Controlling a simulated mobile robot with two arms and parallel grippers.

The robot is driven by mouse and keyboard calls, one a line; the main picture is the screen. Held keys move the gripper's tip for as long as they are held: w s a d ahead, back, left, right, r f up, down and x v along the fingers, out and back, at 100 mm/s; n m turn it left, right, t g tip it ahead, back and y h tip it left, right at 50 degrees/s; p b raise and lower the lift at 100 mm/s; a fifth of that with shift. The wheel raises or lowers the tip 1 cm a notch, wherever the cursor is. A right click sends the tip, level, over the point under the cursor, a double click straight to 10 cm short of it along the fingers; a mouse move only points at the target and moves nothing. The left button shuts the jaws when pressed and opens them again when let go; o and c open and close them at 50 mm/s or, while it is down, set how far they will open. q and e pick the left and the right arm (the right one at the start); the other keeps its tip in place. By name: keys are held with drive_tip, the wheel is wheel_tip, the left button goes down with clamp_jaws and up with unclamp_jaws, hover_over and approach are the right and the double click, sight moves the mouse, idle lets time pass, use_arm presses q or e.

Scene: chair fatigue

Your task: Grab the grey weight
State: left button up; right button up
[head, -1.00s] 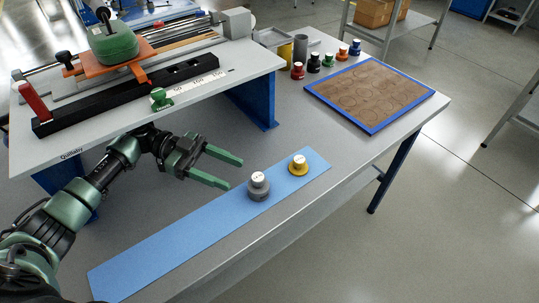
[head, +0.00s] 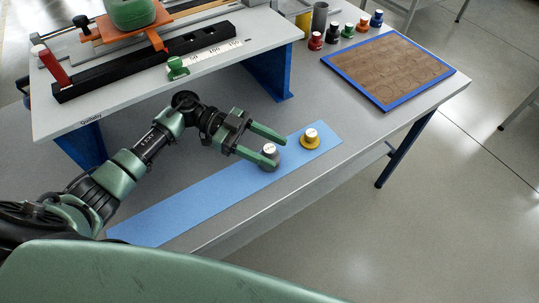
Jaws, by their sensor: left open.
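The grey weight (head: 269,153), with a white top label, stands upright on the blue mat strip (head: 185,207). My left gripper (head: 279,153) is open at the weight, with one green finger on its far side and the other on its near side. The near finger overlaps the lower part of the weight, and I cannot tell whether they touch. My right gripper is not in view.
A yellow weight (head: 310,139) stands on the strip just right of the fingertips. A raised machine platform (head: 120,95) is behind my left arm. Several coloured weights and a blue-framed board (head: 388,66) are at the back right. The table's front edge is close.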

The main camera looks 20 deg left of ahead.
use_arm(q)
clamp_jaws()
idle(1.2)
drive_tip(key=shift+w+r, duration=0.1)
drive_tip(key=shift+w, duration=0.05)
